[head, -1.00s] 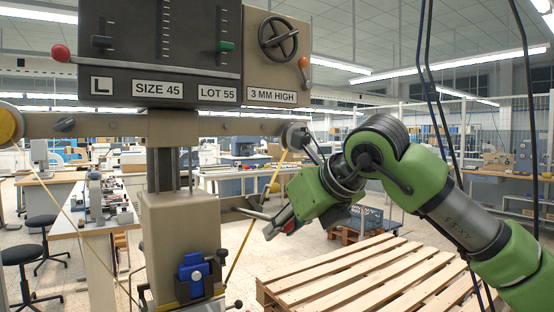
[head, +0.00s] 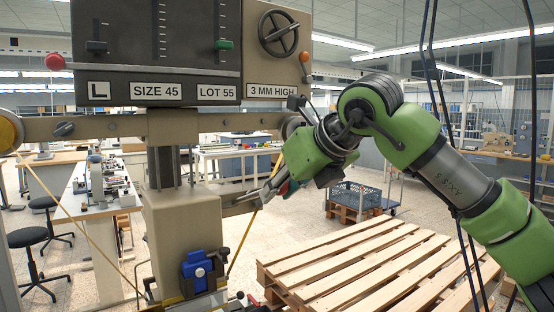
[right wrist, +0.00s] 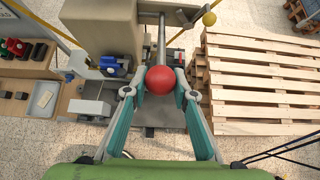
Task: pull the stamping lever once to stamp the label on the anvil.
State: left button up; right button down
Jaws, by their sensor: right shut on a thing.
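The stamping press (head: 180,225) stands at the left in the head view, a beige column under a dark panel. Its stamping lever (right wrist: 161,38) is a grey rod ending in a red ball knob (right wrist: 160,80). My right gripper (right wrist: 161,84) has its fingers closed on both sides of this knob. In the head view, my right gripper (head: 277,190) is at the lever's end, right of the column, with the knob largely hidden. A blue clamp-like part (head: 197,269) sits low on the column front. I cannot make out the anvil or label clearly. My left gripper is out of view.
A wooden pallet (head: 365,262) lies at the right, below my right arm. A blue-grey crate (head: 354,197) stands behind it. Dark cables hang at the right.

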jog(key=shift+w+a+r+p, duration=0.2)
jog(key=shift+w+r+p, duration=0.1)
jog(key=shift+r+p, duration=0.65)
jog(key=shift+w+a+r+p, duration=0.15)
jog(key=shift+w+r+p, duration=0.15)
jog(key=shift+r+p, duration=0.6)
jog(key=shift+w+a+r+p, duration=0.25)
jog(key=shift+r+p, duration=0.4)
jog(key=shift+r, duration=0.5)
jog(key=shift+w+d, duration=0.1)
jog(key=c, duration=1.9)
grip_release()
jog(key=o, duration=0.3)
jog(key=shift+s+f, duration=0.15)
jog(key=shift+s, duration=0.05)
jog(key=shift+f, duration=0.1)
jog(key=v, duration=1.2)
jog(key=shift+d, duration=0.1)
